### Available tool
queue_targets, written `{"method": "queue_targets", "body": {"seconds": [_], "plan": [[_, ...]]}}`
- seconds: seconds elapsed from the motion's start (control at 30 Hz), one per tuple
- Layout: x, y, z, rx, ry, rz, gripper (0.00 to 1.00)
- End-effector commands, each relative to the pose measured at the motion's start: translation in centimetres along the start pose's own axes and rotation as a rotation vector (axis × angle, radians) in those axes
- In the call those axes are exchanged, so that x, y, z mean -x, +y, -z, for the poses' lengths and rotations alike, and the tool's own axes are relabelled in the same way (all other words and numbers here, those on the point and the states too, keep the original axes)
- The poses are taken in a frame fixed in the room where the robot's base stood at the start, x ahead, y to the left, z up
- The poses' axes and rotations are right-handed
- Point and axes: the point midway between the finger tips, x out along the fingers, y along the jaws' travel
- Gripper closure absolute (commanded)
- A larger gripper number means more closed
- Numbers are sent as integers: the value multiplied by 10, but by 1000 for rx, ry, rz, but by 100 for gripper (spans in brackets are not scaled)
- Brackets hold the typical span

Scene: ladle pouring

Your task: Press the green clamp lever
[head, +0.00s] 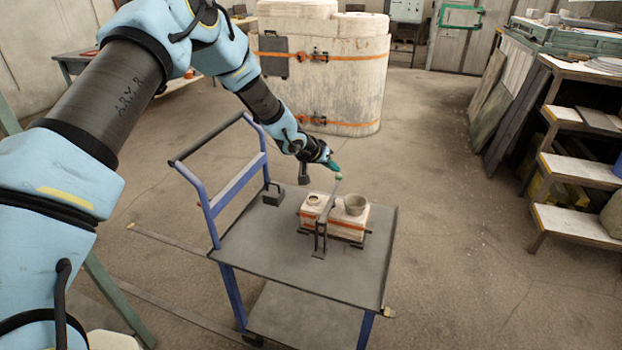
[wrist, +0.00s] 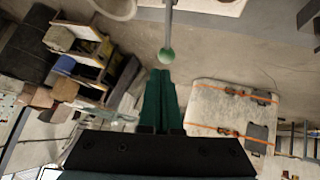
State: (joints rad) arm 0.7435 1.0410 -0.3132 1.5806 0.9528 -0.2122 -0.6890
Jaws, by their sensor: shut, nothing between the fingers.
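The clamp lever (head: 330,200) is a thin grey bar that slants up from a dark bracket (head: 319,243) at the front of a pale mould block (head: 345,229) on a trolley. Its green ball knob (head: 338,176) is at the raised end. The knob (wrist: 166,55) also shows in the wrist view, with the bar running to the top edge. My gripper (head: 335,167) has green fingers and is close to the knob. In the wrist view my gripper (wrist: 160,72) is shut and empty, its tips just short of the knob in the picture; contact cannot be told.
The trolley (head: 262,240) has a dark top and a blue handle at left. A grey cup (head: 354,205) and a round opening (head: 314,199) are on the block. A dark weight-like object (head: 273,195) stands left of it. Steps (head: 577,170) are at right; floor between is clear.

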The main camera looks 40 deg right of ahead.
Motion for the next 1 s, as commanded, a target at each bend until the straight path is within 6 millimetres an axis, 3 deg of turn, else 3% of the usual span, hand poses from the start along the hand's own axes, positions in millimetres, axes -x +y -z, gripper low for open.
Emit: {"method": "queue_targets", "body": {"seconds": [0.4,1.0], "plan": [[-22,-8,-11,1,1,0,100],[-29,-10,-14,-2,1,1,100]]}}
